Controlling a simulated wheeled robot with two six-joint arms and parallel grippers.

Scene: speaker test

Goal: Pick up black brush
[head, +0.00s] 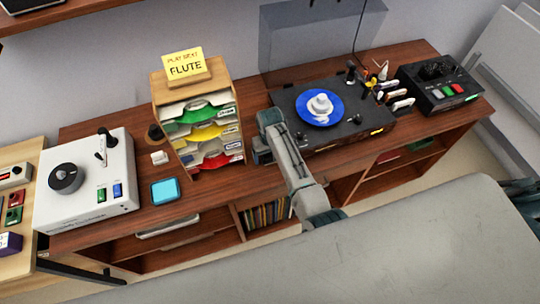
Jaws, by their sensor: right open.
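I cannot pick out the black brush with certainty. Small dark upright items (351,73) stand at the back of the black turntable (348,128), too small to name. The turntable carries a blue disc (336,113) with a white piece on its centre. My right gripper (262,155) is at the turntable's left front corner, beside the paper rack. It is open; its fingertips are small and partly hidden by my arm, and I see nothing held. My left gripper is not in view.
A rack of coloured papers (212,135) with a yellow FLUTE sign (184,63) stands left of my arm. A blue square (165,191) and white device (88,180) are further left. A black box with buttons (440,88) is at the right. Bare wood (215,192) lies before the rack.

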